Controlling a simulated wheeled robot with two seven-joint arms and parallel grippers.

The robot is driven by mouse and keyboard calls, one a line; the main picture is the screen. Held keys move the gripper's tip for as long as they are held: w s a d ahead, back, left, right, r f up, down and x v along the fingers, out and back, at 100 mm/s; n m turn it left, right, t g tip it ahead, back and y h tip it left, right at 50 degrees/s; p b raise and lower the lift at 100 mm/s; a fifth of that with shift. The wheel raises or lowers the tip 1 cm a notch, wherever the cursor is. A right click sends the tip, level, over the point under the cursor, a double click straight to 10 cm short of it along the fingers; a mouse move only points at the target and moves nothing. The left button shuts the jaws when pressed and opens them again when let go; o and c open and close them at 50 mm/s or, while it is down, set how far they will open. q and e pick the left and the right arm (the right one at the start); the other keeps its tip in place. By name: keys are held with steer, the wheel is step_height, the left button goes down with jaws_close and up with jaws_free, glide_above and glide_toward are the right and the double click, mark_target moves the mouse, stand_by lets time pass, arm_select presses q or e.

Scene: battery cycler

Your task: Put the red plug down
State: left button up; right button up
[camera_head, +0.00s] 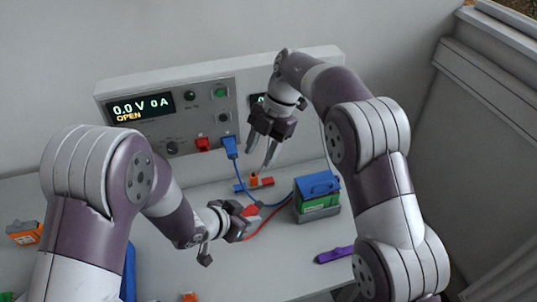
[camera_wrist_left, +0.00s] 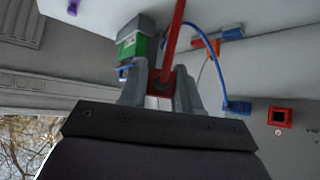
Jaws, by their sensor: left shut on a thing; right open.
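The red plug (camera_head: 252,210) is held by my left gripper (camera_head: 244,214), low over the grey table; I cannot tell whether it touches the surface. In the left wrist view the red plug (camera_wrist_left: 160,82) sits between the two fingers of my left gripper (camera_wrist_left: 160,90), with its red cable (camera_wrist_left: 174,35) leading away. The red cable runs towards the green-and-blue battery (camera_head: 318,200) to the right. My right gripper (camera_head: 261,152) is open and empty, fingers down in front of the cycler panel.
The cycler (camera_head: 180,115) reads "0.0 V 0 A OPEN". A blue plug (camera_head: 230,147) is at its panel beside the red socket (camera_head: 202,144). A small red-and-blue holder with an orange part (camera_head: 254,181) lies behind. A purple object (camera_head: 333,254) and an orange-and-green block (camera_head: 24,232) lie on the table.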

mark_target(252, 210)
steer(key=s+a+f+g, duration=0.1)
steer(key=s+f, duration=0.4)
steer(key=f, duration=0.6)
steer(key=shift+s+a+m+h, duration=0.15)
steer(key=shift+s+m+h, duration=0.15)
steer(key=shift+m+h, duration=0.1)
steer(key=shift+c, duration=0.3)
jaws_close()
steer(key=shift+o, duration=0.3)
jaws_free()
steer(key=shift+r, duration=0.1)
